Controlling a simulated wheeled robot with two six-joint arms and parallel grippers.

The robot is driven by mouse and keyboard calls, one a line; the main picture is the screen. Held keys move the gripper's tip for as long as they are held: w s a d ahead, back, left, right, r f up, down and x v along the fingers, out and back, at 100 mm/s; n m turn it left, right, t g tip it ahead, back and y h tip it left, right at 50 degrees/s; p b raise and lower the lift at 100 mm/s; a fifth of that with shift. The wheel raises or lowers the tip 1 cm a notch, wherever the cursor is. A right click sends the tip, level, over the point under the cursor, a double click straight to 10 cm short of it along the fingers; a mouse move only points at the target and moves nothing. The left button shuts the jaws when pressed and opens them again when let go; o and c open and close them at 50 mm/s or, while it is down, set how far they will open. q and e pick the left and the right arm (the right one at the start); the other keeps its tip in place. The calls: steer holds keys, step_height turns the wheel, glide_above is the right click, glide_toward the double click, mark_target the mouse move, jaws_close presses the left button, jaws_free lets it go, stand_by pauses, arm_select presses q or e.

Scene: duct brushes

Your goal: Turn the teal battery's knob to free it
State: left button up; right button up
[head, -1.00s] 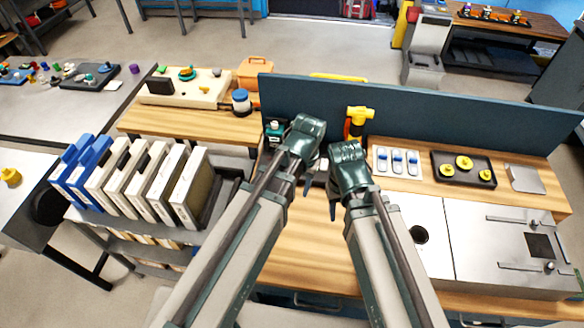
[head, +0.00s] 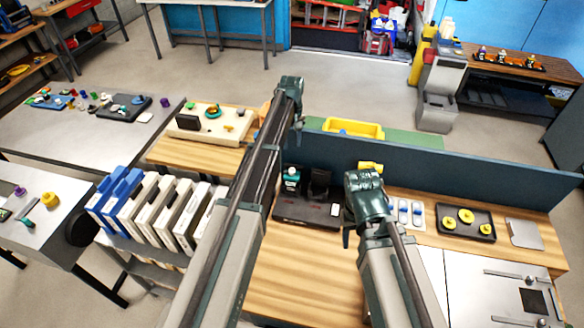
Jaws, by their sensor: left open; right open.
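The teal battery (head: 291,176) stands upright at the left end of a black base (head: 300,207) on the wooden bench. Its knob is too small to make out. A dark upright part stands beside it on the same base. My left gripper (head: 297,118) is open and raised, beyond the battery in the picture near the top of the blue-grey back panel. My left forearm passes just left of the battery. My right gripper (head: 348,238) is open, right of the base, pointing down. Neither gripper is seen touching the battery.
Right of my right gripper are a tray with blue-and-white pieces (head: 404,212), a black tray with yellow knobs (head: 466,222) and a metal plate (head: 524,234). The blue-grey panel (head: 460,185) bounds the bench behind. Bare wood (head: 300,270) lies in front of the base.

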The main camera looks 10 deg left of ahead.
mark_target(292, 170)
arm_select(q)
step_height(292, 170, down, 14)
steer(key=b, duration=1.3)
steer(key=shift+r, duration=0.25)
steer(key=shift+r, duration=0.1)
steer(key=shift+c, duration=0.2)
jaws_close()
